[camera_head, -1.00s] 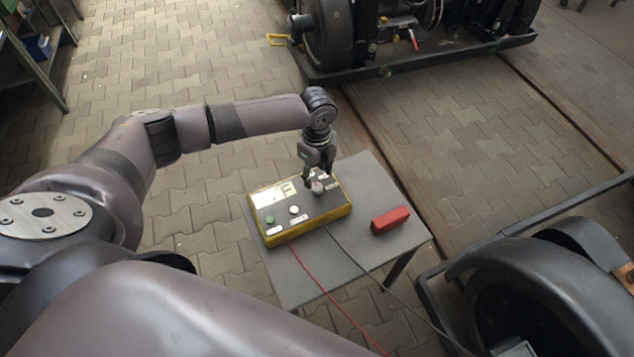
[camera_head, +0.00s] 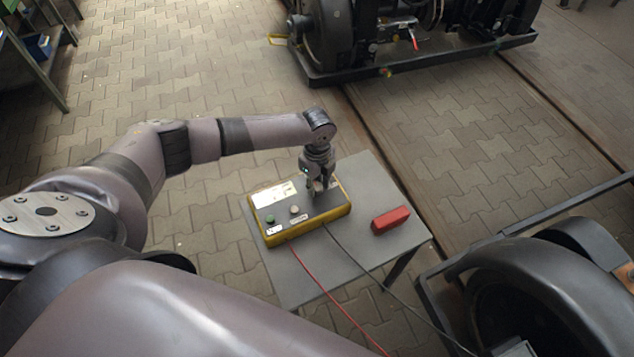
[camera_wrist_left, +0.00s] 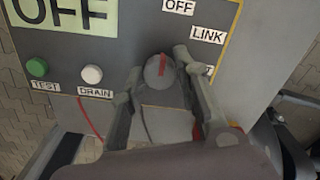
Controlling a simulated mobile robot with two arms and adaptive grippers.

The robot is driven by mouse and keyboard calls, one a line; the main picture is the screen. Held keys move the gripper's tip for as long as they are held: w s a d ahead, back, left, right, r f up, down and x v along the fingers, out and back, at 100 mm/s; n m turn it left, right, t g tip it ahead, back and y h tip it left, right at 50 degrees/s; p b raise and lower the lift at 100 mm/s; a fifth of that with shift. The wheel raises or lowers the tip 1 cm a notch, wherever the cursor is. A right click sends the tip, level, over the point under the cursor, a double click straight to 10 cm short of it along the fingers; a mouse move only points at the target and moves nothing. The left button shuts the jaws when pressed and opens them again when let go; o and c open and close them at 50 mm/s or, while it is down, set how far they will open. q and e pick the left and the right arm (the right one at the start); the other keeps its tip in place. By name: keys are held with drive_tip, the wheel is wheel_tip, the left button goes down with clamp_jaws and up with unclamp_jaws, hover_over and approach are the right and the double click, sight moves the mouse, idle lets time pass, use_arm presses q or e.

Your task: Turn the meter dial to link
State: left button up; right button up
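The yellow-edged meter (camera_head: 335,207) lies on a small grey table. Its dial (camera_wrist_left: 160,70) shows in the left wrist view as a round grey knob with a red mark pointing up, roughly toward the OFF label (camera_wrist_left: 179,7). The LINK label (camera_wrist_left: 207,35) is up and right of the dial. The display (camera_wrist_left: 62,15) reads OFF. My left gripper (camera_head: 321,190) points down over the dial and hides it in the head view. In the left wrist view its fingers (camera_wrist_left: 158,63) stand apart on either side of the dial; firm contact is not visible. My right gripper is out of view.
A green TEST button (camera_wrist_left: 37,67) and a white DRAIN button (camera_wrist_left: 92,74) sit left of the dial. A red block (camera_head: 390,219) lies on the table (camera_head: 285,287). Red and black cables run off the meter's front. Bogies stand behind and at lower right.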

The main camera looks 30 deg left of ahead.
use_arm(q)
clamp_jaws()
drive_tip(key=shift+m, duration=0.4)
drive_tip(key=m, duration=0.3)
drive_tip(key=shift+m, duration=2.5)
drive_tip(key=o, duration=0.5)
unclamp_jaws()
